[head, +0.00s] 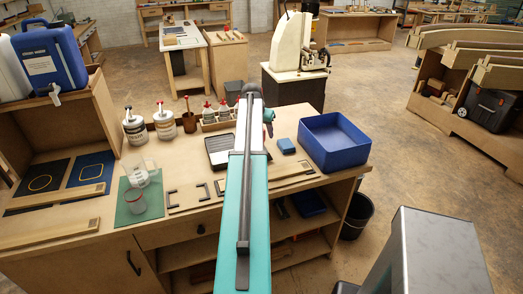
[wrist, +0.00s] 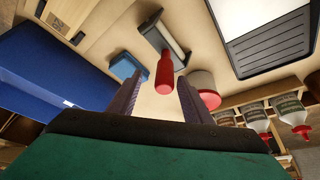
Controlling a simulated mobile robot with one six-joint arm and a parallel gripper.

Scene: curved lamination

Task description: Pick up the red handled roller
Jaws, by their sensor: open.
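In the wrist view the red handled roller (wrist: 165,72) lies on the pale bench top, its red handle end pointing toward my gripper and its grey roller head farther off. My gripper (wrist: 161,78) is open, with one purple finger on each side of the handle in the picture. The fingers do not visibly touch the handle, and I cannot tell how far above or behind it they are. In the head view my teal arm reaches over the bench and hides most of this spot.
A blue bin (head: 335,141) and a small blue block (head: 286,145) are to the right of my arm. A black-rimmed tray (wrist: 270,40) lies right of the roller in the wrist view. A white, red-topped container (wrist: 202,82) and several red-tipped bottles (wrist: 290,108) stand close by.

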